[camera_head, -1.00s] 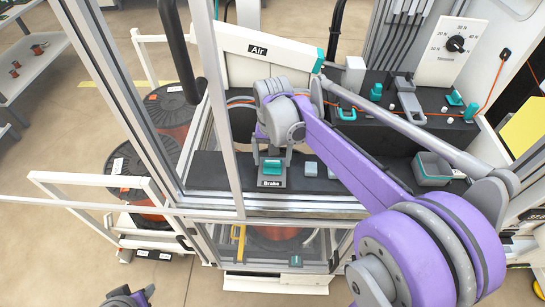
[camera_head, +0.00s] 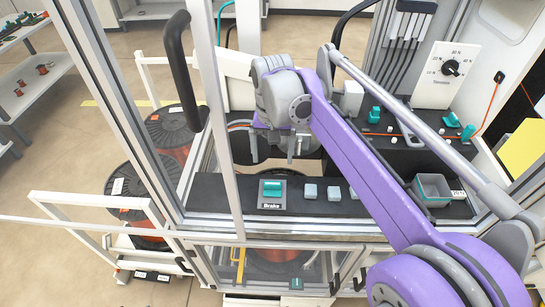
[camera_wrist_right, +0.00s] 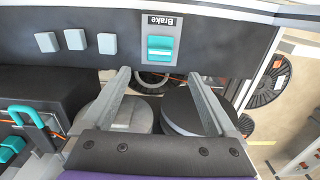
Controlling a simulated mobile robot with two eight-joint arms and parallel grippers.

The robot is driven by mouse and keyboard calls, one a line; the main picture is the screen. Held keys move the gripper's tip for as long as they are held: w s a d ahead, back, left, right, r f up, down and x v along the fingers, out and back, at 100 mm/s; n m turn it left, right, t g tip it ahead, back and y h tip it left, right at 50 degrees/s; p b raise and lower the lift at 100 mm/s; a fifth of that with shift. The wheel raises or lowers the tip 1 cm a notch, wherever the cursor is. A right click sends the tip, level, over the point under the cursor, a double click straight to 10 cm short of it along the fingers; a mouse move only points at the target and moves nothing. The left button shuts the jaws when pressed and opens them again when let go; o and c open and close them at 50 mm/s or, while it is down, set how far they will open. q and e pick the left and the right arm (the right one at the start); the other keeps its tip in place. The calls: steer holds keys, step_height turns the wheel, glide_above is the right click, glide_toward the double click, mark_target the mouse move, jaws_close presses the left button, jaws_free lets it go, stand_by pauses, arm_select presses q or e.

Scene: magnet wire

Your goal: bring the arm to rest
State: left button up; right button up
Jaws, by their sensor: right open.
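My right arm (camera_head: 375,165) reaches from the lower right into the machine's frame. Its gripper (camera_head: 290,150) hangs with its fingers apart, beyond the brake switch and not touching it. In the right wrist view the open fingers (camera_wrist_right: 160,78) have nothing between them that they grip; a grey round part and a dark round part lie behind them. The brake switch (camera_head: 272,188), a teal rocker on a grey plate, sits on the dark shelf; it also shows in the right wrist view (camera_wrist_right: 161,45). My left gripper is not in view.
Grey blocks (camera_head: 334,193) stand beside the switch. A teal-lined bin (camera_head: 433,188) and teal clamps (camera_head: 375,114) lie to the right. A black handle (camera_head: 180,70) and frame posts (camera_head: 215,90) stand at the left. Wire spools (camera_head: 130,190) stand outside the frame.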

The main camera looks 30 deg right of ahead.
stand_by(0.3)
steer(key=s+a+f+n+t, duration=0.2)
steer(key=s+a+f+n, duration=0.1)
steer(key=s+f, duration=0.4)
steer(key=s+a+f+n+t, duration=0.3)
steer(key=s+a+f, duration=0.1)
steer(key=s+f, duration=0.3)
steer(key=shift+s+f+t, duration=0.15)
steer(key=shift+s+t, duration=0.15)
steer(key=shift+s, duration=0.6)
